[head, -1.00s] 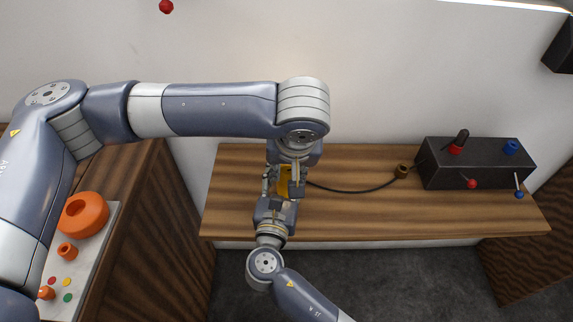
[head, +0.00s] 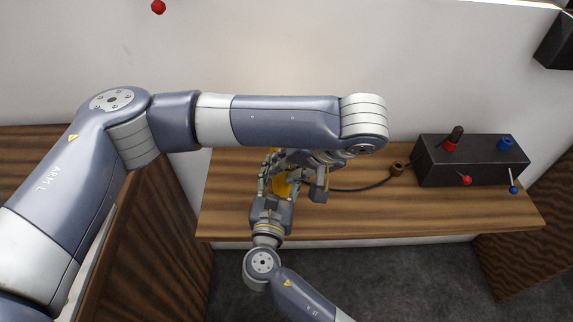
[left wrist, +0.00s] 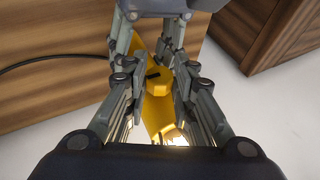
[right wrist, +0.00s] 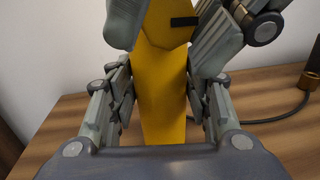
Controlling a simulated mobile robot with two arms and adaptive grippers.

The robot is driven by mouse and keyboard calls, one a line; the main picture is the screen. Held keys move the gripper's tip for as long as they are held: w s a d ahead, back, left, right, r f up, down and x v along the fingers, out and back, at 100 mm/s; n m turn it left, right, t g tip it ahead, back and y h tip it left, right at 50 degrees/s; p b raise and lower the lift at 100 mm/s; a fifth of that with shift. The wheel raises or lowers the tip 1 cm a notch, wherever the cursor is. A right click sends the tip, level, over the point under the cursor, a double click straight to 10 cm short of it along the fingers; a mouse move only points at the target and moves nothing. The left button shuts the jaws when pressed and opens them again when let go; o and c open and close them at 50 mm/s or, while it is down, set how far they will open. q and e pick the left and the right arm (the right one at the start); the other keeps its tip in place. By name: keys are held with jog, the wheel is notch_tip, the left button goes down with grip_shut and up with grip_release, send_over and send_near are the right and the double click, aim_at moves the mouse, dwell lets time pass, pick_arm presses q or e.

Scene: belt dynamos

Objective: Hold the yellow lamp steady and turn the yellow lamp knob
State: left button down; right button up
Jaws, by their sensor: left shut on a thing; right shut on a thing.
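The yellow lamp (head: 280,186) stands on the wooden bench, mostly hidden by my grippers in the head view. In the right wrist view its flat yellow body (right wrist: 161,115) is between the fingers of my right gripper (right wrist: 160,87), which is shut on it. The yellow lamp knob (left wrist: 158,87), with a black mark, shows in the left wrist view between the fingers of my left gripper (left wrist: 157,74), which is shut on it. The knob also shows at the top of the right wrist view (right wrist: 160,32). Both grippers are close together.
A dark cable (head: 358,189) runs right from the lamp to a brass-coloured connector (head: 397,168). A black box (head: 470,162) with red and blue terminals stands at the right of the bench (head: 420,220). My left arm spans above the bench's left side.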

jog(key=shift+f, duration=0.1)
pick_arm(q)
jog(key=c, duration=1.3)
grip_release()
jog(key=shift+c, duration=0.2)
jog(key=v, duration=1.2)
pick_arm(e)
jog(key=o, duration=1.6)
jog(key=shift+o, duration=0.2)
jog(key=shift+s, duration=0.1)
